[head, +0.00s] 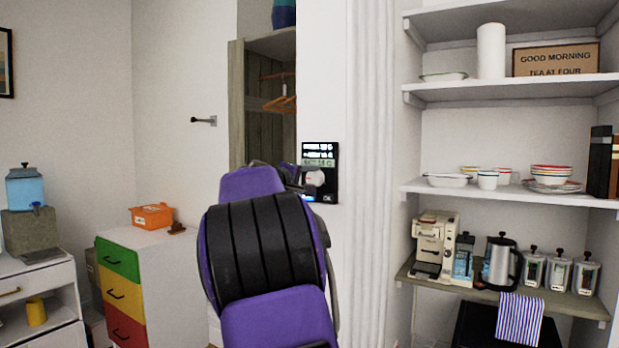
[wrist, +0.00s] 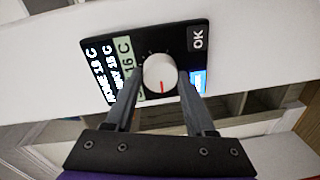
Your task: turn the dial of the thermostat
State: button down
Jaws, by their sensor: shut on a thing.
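The thermostat (wrist: 186,32) is a black panel on a white wall, with a round white dial (wrist: 158,70) that has a red mark. It shows lit readings, a green strip and an OK label. In the head view the thermostat (head: 321,148) is on the wall edge right of my arm, with its dial (head: 314,178) partly in sight. My gripper (wrist: 158,84) has its two dark fingers on either side of the dial, shut on it. In the head view my purple and black arm hides most of the gripper.
Right of the thermostat, shelves (head: 510,90) hold bowls, a kettle (head: 501,264) and jars. Left stand an open wardrobe (head: 237,105) with hangers and a coloured drawer unit (head: 122,290) with an orange box (head: 152,216) on top. A wall hook (head: 204,120) sticks out.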

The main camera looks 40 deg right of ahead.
jog(key=shift+n, duration=0.6)
jog(key=shift+c, duration=1.2)
grip_release()
jog(key=b+v, duration=0.2)
jog(key=v, duration=1.5)
jog(key=shift+a, duration=0.25)
